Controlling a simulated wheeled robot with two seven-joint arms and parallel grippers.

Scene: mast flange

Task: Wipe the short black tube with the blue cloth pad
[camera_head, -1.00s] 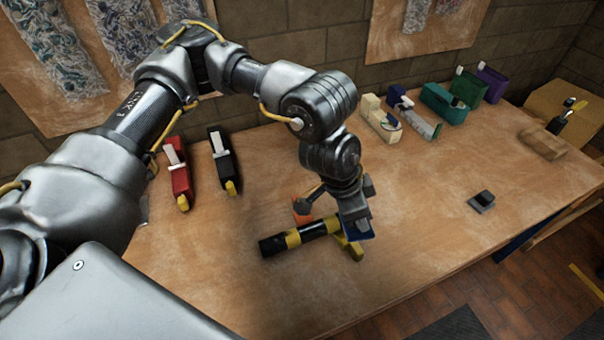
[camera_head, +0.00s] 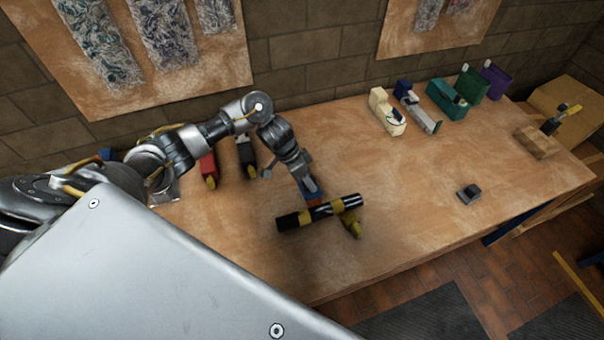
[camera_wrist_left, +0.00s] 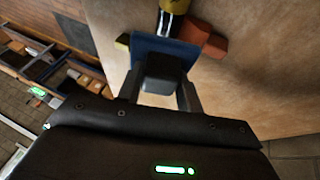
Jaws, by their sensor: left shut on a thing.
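The short black tube (camera_head: 293,221) with yellow bands lies on the table. Its banded part also shows at the top of the left wrist view (camera_wrist_left: 176,6). My left gripper (camera_head: 307,186) is at the tube's far side, near its middle. In the left wrist view the gripper (camera_wrist_left: 160,88) is shut on the dark grip block of the blue cloth pad (camera_wrist_left: 180,48). The pad's blue edge shows in the head view (camera_head: 312,196), close against the tube; I cannot tell whether they touch. My right gripper is not in view.
A yellow support (camera_head: 350,224) and an orange-red block (camera_wrist_left: 211,44) are by the tube. Red (camera_head: 208,171) and black (camera_head: 246,153) tools lie behind the left arm. A small dark grey block (camera_head: 469,194) stands at right. The table between is clear.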

